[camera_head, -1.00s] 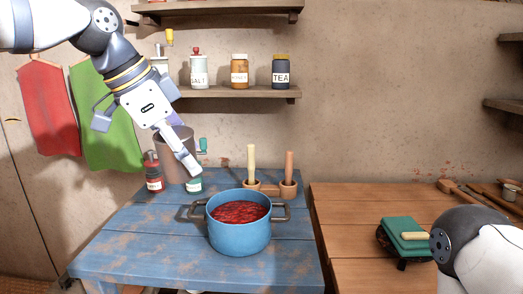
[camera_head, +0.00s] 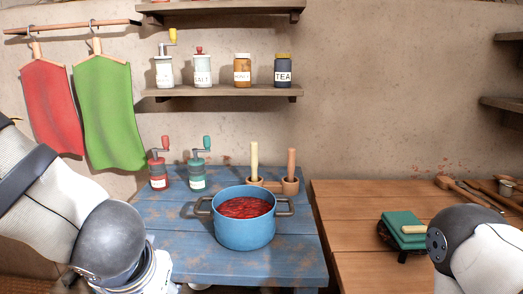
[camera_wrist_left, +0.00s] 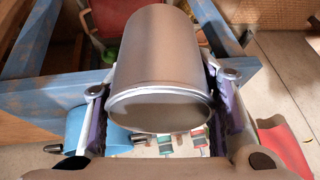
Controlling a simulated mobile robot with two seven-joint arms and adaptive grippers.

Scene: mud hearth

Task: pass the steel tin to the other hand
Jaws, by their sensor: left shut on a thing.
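The steel tin (camera_wrist_left: 160,60) is a plain grey-brown metal cylinder, and it fills the middle of the left wrist view. My left gripper (camera_wrist_left: 163,88) is shut on it, with one finger on each side of its wall.
A blue pot of red food (camera_head: 245,232) stands on the worn blue table (camera_head: 190,262). A red grinder (camera_head: 159,172) and a green grinder (camera_head: 198,172) stand behind it. A green block-like thing (camera_head: 402,228) lies on the brown table (camera_head: 355,225), whose middle is bare.

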